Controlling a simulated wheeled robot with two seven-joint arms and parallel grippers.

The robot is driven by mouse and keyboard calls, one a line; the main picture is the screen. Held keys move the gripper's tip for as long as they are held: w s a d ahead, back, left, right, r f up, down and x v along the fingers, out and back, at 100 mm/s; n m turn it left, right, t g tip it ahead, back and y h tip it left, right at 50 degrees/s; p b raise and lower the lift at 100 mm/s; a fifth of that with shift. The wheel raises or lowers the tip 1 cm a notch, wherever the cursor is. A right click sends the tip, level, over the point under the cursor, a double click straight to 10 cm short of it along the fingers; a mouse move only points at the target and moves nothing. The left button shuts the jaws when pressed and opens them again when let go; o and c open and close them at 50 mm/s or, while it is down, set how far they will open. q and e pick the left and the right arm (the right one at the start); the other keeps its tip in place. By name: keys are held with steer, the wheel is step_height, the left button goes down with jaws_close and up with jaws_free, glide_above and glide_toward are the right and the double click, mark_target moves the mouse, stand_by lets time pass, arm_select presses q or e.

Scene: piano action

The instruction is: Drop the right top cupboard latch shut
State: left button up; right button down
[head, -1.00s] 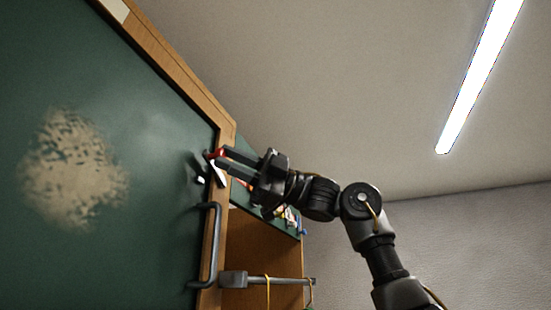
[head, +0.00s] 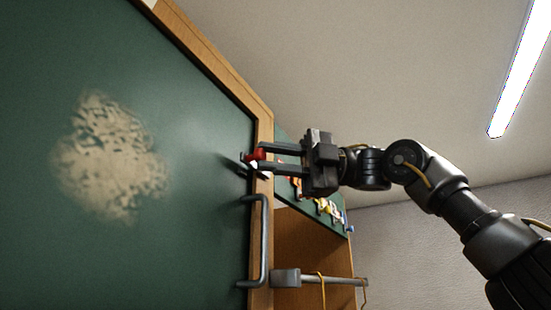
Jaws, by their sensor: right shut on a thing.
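The latch (head: 254,155) is a small piece with a red part at the right edge of the green cupboard door, near its upper right. A small white part shows just below the red. My right gripper (head: 257,160) comes in from the right with its two dark fingers at the latch, one above and one below it. It is shut on the latch; the fingertips partly hide it. The green door (head: 200,130) has a wooden frame and lies flat along the cupboard front. My left gripper is not in view.
A dark vertical handle (head: 265,240) stands out from the door edge below the latch. A grey bar (head: 320,280) with yellow loops runs right from below it. Colourful small items (head: 325,207) sit on a green panel behind my gripper. Open room lies to the right.

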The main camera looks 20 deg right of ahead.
steer(key=shift+f, duration=0.1)
steer(key=c, duration=1.2)
jaws_free()
steer(key=shift+s, duration=0.1)
steer(key=shift+c, duration=0.2)
steer(key=shift+d, duration=0.25)
steer(key=d+p, duration=0.1)
steer(key=d, duration=0.9)
steer(key=shift+s+d, duration=0.1)
steer(key=shift+d, duration=0.1)
